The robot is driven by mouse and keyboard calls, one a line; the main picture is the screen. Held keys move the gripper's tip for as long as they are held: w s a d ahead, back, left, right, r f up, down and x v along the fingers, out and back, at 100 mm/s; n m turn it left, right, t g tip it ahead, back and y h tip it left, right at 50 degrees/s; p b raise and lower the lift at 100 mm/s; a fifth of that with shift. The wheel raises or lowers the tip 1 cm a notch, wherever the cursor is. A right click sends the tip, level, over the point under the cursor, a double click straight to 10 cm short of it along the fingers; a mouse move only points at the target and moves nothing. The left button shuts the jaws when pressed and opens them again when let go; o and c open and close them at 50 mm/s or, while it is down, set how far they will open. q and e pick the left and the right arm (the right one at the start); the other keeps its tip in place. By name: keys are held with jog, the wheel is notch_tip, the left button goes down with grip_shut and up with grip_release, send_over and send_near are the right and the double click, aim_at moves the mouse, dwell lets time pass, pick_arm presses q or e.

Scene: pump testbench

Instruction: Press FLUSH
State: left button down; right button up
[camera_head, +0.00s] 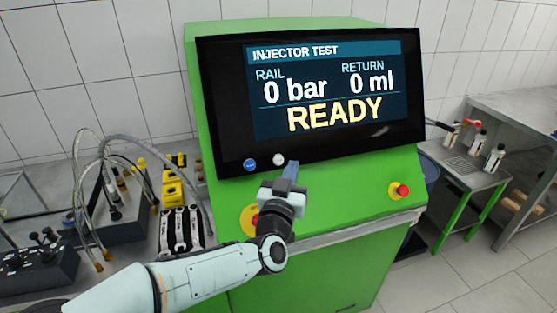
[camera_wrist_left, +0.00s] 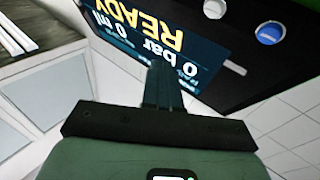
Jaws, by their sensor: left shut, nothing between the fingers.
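The green test bench (camera_head: 340,255) carries a black screen panel (camera_head: 222,110) reading INJECTOR TEST, 0 bar, 0 ml and READY. At the panel's lower left are a blue button (camera_head: 250,165) and a white button (camera_head: 278,159); no label is legible on either. The wrist view also shows the blue button (camera_wrist_left: 270,33) and the white one (camera_wrist_left: 215,8). My left gripper (camera_head: 292,166) is shut and empty, its fingertips just right of the white button in the head view. The fingers (camera_wrist_left: 162,66) appear apart from both buttons. My right gripper is not in view.
A red knob on yellow (camera_head: 400,190) is at the bench's right; another (camera_head: 252,220) is partly hidden behind my left wrist. Hoses and a yellow device (camera_head: 172,188) crowd the left table. A metal side table (camera_head: 465,165) with bottles stands at right.

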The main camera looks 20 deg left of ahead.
aim_at(279, 160)
pick_arm(q)
jog(key=shift+w+a+f+b, duration=0.4)
jog(key=shift+w+a+f, duration=0.3)
jog(key=shift+w, duration=0.4)
jog(key=shift+w+a+f+b, duration=0.55)
jog(key=shift+w+a, duration=0.25)
jog(key=shift+w, duration=0.35)
jog(key=shift+w+a+f+b, duration=0.3)
jog(key=shift+w+a+f, duration=0.45)
jog(key=shift+w, duration=0.35)
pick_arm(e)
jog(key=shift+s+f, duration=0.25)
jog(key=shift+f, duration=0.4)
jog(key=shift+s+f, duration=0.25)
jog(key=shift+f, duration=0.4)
pick_arm(q)
jog(key=shift+w+a+f, duration=0.15)
jog(key=shift+w+a, duration=0.05)
jog(key=shift+w, duration=0.1)
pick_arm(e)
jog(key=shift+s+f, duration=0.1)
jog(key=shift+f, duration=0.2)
